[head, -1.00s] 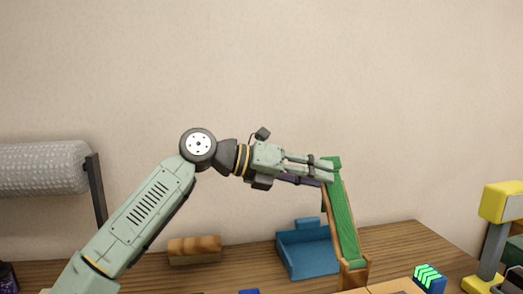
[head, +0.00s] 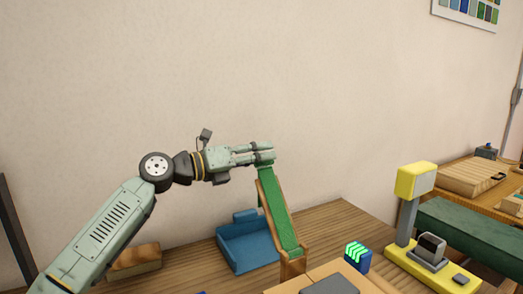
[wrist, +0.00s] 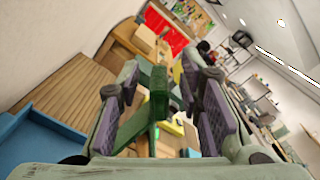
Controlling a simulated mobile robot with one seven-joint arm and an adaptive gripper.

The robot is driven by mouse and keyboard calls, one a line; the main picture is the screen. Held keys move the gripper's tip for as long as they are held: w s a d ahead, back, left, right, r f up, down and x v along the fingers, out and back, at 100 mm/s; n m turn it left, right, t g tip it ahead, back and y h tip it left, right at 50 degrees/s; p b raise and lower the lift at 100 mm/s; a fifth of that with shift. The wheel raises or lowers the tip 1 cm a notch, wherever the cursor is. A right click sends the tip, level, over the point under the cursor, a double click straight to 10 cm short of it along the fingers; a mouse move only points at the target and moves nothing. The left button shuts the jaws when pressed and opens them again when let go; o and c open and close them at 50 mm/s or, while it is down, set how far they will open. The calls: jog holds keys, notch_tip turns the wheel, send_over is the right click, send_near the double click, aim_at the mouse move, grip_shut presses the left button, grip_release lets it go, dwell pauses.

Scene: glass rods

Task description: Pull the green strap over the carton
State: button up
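The green strap (head: 278,215) slants up from a wooden holder (head: 292,266) to my gripper (head: 268,157). Its top end lies at my fingertips. In the wrist view, a dark green end piece (wrist: 159,92) of the strap shows between the purple-padded fingers. The fingers stand apart, with gaps visible on both sides of this piece. A tan box top (head: 318,279), which looks like the carton, shows at the bottom edge of the head view, right of the holder. A dark grey slab (head: 331,286) lies on it. Most of the box is cut off.
A blue tray (head: 246,244) stands left of the strap. A brown block (head: 134,260) lies further left. Right of the tan box are a small blue box (head: 357,257) with glowing green chevrons and a yellow-headed grey stand (head: 416,181). A green-topped bench (head: 470,230) stands beyond.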

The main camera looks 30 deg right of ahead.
jog(key=shift+d, duration=0.3)
jog(key=shift+c, duration=0.3)
grip_shut()
dwell(0.5)
